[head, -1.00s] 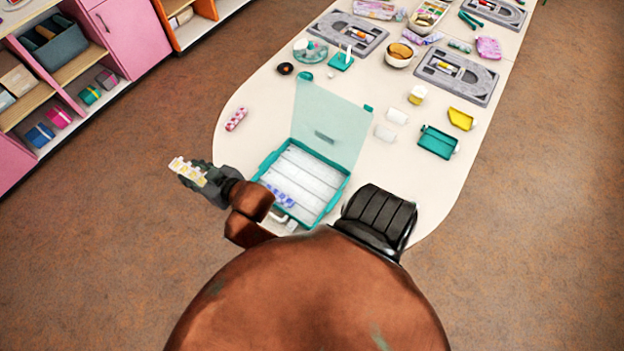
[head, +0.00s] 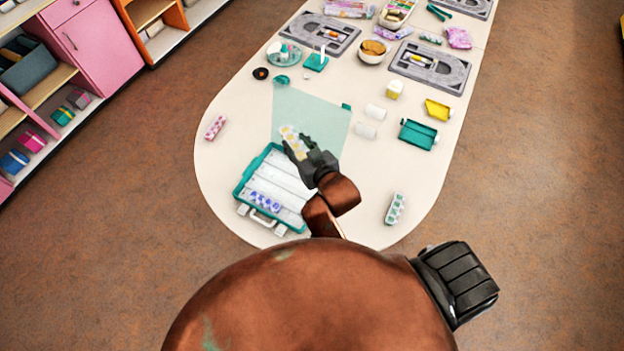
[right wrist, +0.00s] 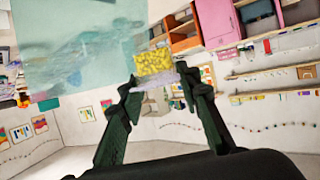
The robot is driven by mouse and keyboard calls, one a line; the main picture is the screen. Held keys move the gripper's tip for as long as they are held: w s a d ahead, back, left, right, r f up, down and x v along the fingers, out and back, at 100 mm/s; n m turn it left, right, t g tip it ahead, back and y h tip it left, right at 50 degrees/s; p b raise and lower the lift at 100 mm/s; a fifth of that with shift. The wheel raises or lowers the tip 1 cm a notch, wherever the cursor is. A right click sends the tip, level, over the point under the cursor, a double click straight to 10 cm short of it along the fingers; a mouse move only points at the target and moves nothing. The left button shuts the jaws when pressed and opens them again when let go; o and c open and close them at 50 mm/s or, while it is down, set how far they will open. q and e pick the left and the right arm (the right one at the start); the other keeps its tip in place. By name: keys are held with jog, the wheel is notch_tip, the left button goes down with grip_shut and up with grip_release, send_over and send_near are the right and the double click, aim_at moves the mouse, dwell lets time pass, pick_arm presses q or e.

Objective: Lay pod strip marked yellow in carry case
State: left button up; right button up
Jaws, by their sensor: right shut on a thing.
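The strip with yellow marks (head: 294,143) is in my right gripper (head: 302,153), raised in front of the carry case's clear lid in the head view. In the right wrist view its yellow face (right wrist: 153,64) shows between the fingertips of my right gripper (right wrist: 158,84). The teal carry case (head: 241,188) stands open on the table, its clear teal lid (head: 330,118) tipped back. A blue-marked strip (head: 265,201) lies in the case's near part. My gripper and forearm hide the case's far right corner. My left gripper is not in view.
A pink-marked strip (head: 215,128) lies left of the case, and a green-marked strip (head: 395,209) lies to its right. White cups (head: 375,112), a teal tray (head: 418,134) and grey boards (head: 430,67) stand farther back. The table between case and green strip is mostly clear.

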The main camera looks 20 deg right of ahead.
jog(key=w+a+f+n+g+y, duration=0.1)
jog(key=a+f+n+y, duration=0.3)
jog(key=a+f, duration=0.4)
jog(key=n+g+y+b, duration=0.1)
jog(key=n+y+b, duration=0.1)
jog(key=y, duration=0.1)
send_over(293, 182)
jog(key=a, duration=0.1)
jog(key=f, duration=1.6)
jog(key=shift+s+a+f, duration=0.1)
jog(key=shift+s+f, duration=0.2)
jog(key=shift+w+d+f, duration=0.15)
jog(key=shift+d+f, duration=0.1)
jog(key=shift+f, duration=0.05)
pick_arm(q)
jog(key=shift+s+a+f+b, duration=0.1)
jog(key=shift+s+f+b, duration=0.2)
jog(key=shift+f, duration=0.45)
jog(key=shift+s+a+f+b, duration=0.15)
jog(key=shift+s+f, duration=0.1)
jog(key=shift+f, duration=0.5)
pick_arm(e)
jog(key=shift+w+d+f, duration=0.1)
jog(key=shift+d+f, duration=0.05)
jog(key=shift+f, duration=0.75)
jog(key=shift+d+f, duration=0.1)
jog(key=shift+f, duration=0.8)
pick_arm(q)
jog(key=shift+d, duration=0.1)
